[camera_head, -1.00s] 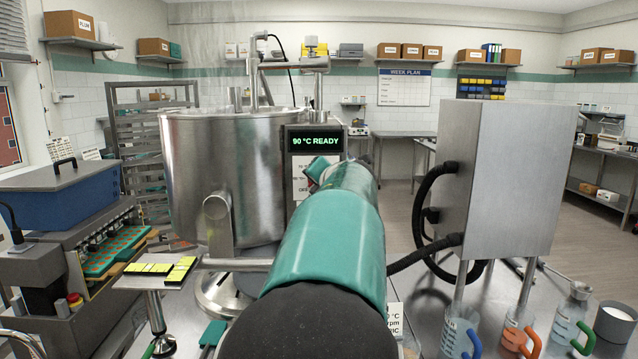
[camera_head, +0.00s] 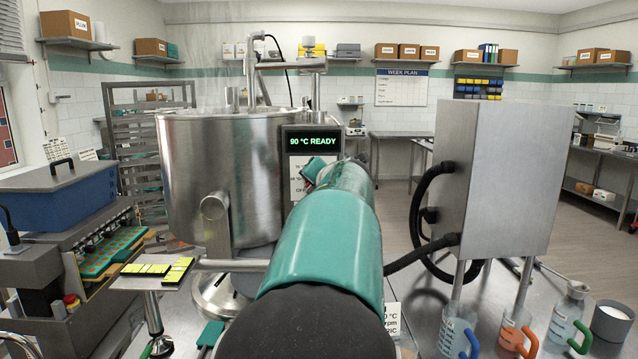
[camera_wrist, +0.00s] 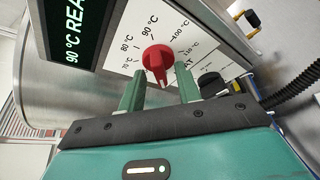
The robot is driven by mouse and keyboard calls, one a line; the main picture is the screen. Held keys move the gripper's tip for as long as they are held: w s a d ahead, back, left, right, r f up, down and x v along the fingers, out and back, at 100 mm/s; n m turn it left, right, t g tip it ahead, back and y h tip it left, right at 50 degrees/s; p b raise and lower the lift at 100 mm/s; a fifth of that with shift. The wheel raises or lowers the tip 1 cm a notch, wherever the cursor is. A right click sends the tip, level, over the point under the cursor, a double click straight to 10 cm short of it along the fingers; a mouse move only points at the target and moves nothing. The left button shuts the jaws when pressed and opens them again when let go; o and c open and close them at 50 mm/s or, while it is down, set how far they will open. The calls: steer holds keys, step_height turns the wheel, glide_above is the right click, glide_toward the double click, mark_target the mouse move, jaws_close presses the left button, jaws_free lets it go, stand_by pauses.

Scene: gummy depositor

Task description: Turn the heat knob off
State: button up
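The red heat knob (camera_wrist: 158,60) sits on a white dial plate (camera_wrist: 185,32) marked from 70 to 110 °C in the wrist view. My gripper (camera_wrist: 159,86) is open, with its two green fingers apart below the knob. The knob's lower end shows in the gap between the fingertips, and I cannot tell whether they touch it. The display (camera_head: 311,141) above the dial reads 90 °C READY. In the head view my arm hides the knob, and my gripper shows only partly in front of the control panel (camera_head: 297,185).
A black knob (camera_wrist: 210,84) sits close beside the right finger. The steel kettle (camera_head: 200,160) stands left of the panel. A steel cabinet (camera_head: 500,170) with black hoses (camera_head: 425,255) stands to the right. Jugs with coloured handles (camera_head: 515,330) stand at front right.

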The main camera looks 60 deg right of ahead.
steer(key=v, duration=1.3)
steer(key=shift+s+a, duration=0.2)
steer(key=shift+s, duration=0.05)
steer(key=w+a+r+m+t+h, duration=0.1)
steer(key=w+a+r+m+t, duration=0.15)
steer(key=w+a+m, duration=0.6)
steer(key=w+a+f+m, duration=0.3)
steer(key=w+a+f, duration=0.2)
steer(key=w+a, duration=0.15)
steer(key=a+f+m+g+y, duration=0.3)
steer(key=a+f+m+y, duration=0.25)
steer(key=a+f, duration=0.9)
steer(key=s+a+f+g+y, duration=0.2)
steer(key=a+f, duration=0.3)
steer(key=a, duration=0.4)
steer(key=s+a+f+g+y, duration=0.2)
steer(key=s+a+f+y, duration=0.2)
steer(key=a, duration=0.5)
steer(key=shift+a+f, duration=0.2)
steer(key=shift+f, duration=0.2)
